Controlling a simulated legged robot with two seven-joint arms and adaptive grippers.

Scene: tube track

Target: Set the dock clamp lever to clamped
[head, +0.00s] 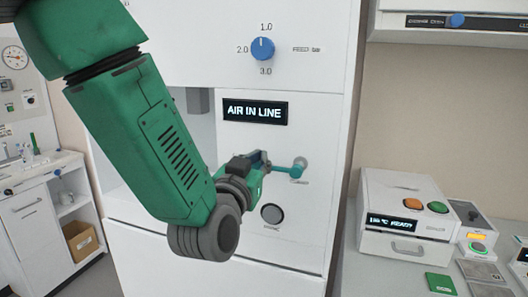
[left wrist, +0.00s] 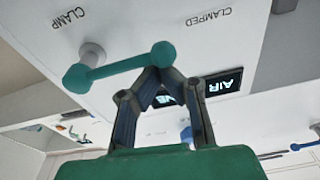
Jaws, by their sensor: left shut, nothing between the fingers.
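The dock clamp lever (head: 285,169) is a teal bar on the white front panel, below the lit "AIR IN LINE" display (head: 255,111). In the left wrist view the lever (left wrist: 120,67) runs from a grey boss to a round teal end; the words "CLAMP" and "CLAMPED" show upside down on the panel. My left gripper (head: 263,160) is at the lever's left end in the head view. In the left wrist view its fingertips (left wrist: 153,74) are together, with nothing between them, right by the round end; I cannot tell whether they touch it. My right gripper is not in view.
A blue dial (head: 262,48) sits above the display and a round dark button (head: 272,213) below the lever. On the right, a bench holds a white box (head: 404,220) with orange and green buttons. A side counter (head: 40,172) stands at the left.

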